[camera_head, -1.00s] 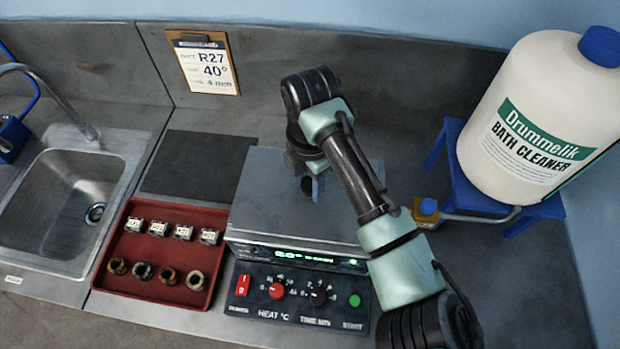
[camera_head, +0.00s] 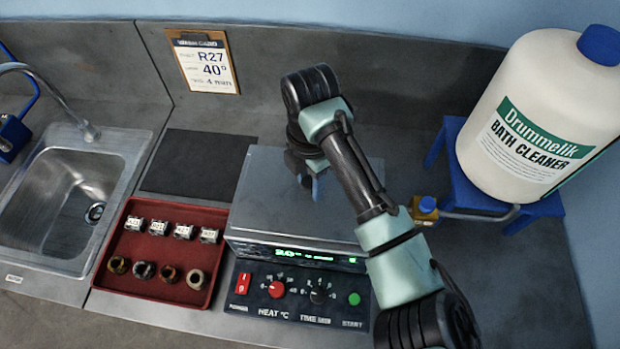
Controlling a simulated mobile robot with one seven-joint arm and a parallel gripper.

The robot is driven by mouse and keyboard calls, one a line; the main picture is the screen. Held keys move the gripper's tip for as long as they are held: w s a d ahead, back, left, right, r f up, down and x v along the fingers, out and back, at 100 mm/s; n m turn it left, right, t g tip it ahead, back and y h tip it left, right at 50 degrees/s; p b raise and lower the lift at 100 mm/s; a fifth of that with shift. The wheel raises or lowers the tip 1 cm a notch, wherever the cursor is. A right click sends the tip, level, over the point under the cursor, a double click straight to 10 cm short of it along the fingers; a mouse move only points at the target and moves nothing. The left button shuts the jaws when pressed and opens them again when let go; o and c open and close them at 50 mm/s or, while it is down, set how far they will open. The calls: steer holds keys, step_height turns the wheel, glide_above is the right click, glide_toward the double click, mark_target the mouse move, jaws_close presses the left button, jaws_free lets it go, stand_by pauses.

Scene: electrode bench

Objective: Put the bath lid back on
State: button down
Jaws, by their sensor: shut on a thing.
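The bath is a steel box with a front control panel (camera_head: 297,292) and a lit green display. Its flat grey bath lid (camera_head: 270,195) covers the top and looks level. I cannot see any gap between lid and bath. My gripper (camera_head: 308,186) points down over the middle of the lid, shut on the lid at its handle. The handle is mostly hidden by the fingers and wrist, and my arm covers the right part of the lid.
A dark mat (camera_head: 200,165) lies empty left of the bath. A red tray (camera_head: 150,285) holds several labelled blocks and rings. A sink (camera_head: 70,205) is at far left.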

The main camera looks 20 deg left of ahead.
steer(key=shift+f+b, duration=0.45)
steer(key=shift+f, duration=0.15)
stand_by(0.4)
jaws_free()
stand_by(0.4)
steer(key=shift+r+p, duration=3)
steer(key=shift+r, duration=0.55)
